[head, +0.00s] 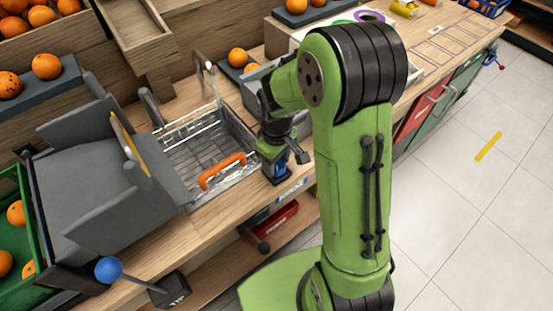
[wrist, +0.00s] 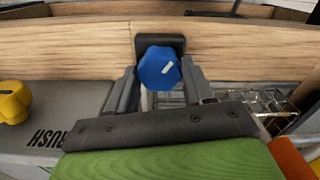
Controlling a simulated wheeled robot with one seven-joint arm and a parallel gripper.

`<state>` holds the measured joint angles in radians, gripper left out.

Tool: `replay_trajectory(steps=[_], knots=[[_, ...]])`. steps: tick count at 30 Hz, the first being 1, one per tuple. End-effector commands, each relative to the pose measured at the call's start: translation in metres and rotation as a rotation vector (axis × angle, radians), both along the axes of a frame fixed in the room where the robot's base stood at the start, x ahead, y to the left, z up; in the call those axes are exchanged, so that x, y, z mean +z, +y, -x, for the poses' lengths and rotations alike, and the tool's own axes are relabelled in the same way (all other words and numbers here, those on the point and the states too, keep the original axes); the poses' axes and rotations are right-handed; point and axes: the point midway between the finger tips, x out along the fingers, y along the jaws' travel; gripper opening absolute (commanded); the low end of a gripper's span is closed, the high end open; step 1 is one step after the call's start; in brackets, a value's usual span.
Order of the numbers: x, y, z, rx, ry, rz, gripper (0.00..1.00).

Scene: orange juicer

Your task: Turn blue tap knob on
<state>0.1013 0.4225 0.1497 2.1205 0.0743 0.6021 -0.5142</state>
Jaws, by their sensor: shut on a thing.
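The blue tap knob (wrist: 158,68) shows in the wrist view, on a dark mount against a wooden board. A short white mark on its face slants up to the right. My gripper (wrist: 160,85) has one finger on each side of the knob and is shut on it. In the head view my gripper (head: 275,168) is at the front edge of the counter, right of the sink, with blue showing at its tip. A metal tap (head: 200,65) stands behind the sink, with a thin pale line below its spout; I cannot tell whether this is water.
The sink (head: 205,150) holds a wire basket with an orange handle (head: 223,171). A yellow knob (wrist: 13,102) sits on a grey panel left of my gripper. A blue-balled lever (head: 109,269) stands at the front left. Open floor (head: 460,220) lies to the right.

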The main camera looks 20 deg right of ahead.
Motion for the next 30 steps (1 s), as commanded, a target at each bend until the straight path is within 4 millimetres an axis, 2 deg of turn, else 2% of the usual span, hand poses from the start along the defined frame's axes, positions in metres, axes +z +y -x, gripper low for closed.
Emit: replay_trajectory(steps=[15, 30], knots=[[0.0008, 0.0002, -0.0008, 0.436, -0.004, 0.000, 0.21], [0.0008, 0.0002, -0.0010, 0.604, -0.004, 0.000, 0.21]])
